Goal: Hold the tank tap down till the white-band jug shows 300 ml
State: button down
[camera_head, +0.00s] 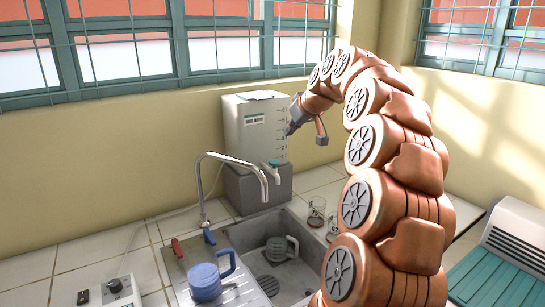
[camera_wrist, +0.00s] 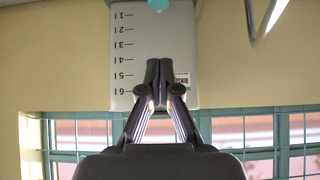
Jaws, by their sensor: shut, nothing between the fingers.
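The white tank (camera_head: 252,130) stands on a grey block behind the sink, with a scale on its front. Its teal tap (camera_head: 273,163) sits low on the front; the teal part also shows at the top edge of the wrist view (camera_wrist: 158,4), where the tank (camera_wrist: 180,35) appears upside down. My gripper (camera_head: 290,130) is shut and empty in front of the tank's scale, above the tap and apart from it. Its closed fingers (camera_wrist: 158,65) point at the tank. A grey-green jug (camera_head: 277,249) stands in the sink; I cannot make out a white band or its level.
A blue jug (camera_head: 206,281) stands on the drainboard left of the sink (camera_head: 313,250). A curved faucet (camera_head: 232,160) rises over the sink's left side.

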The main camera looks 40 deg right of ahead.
jog(key=shift+w+f, duration=0.1)
jog(key=p, duration=0.4)
send_over(276, 163)
notch_tip(276, 163, down, 8)
jog(key=shift+w+d+f, duration=0.1)
jog(key=shift+w, duration=0.05)
jog(key=shift+f+p, duration=0.35)
jog(key=shift+f, duration=1)
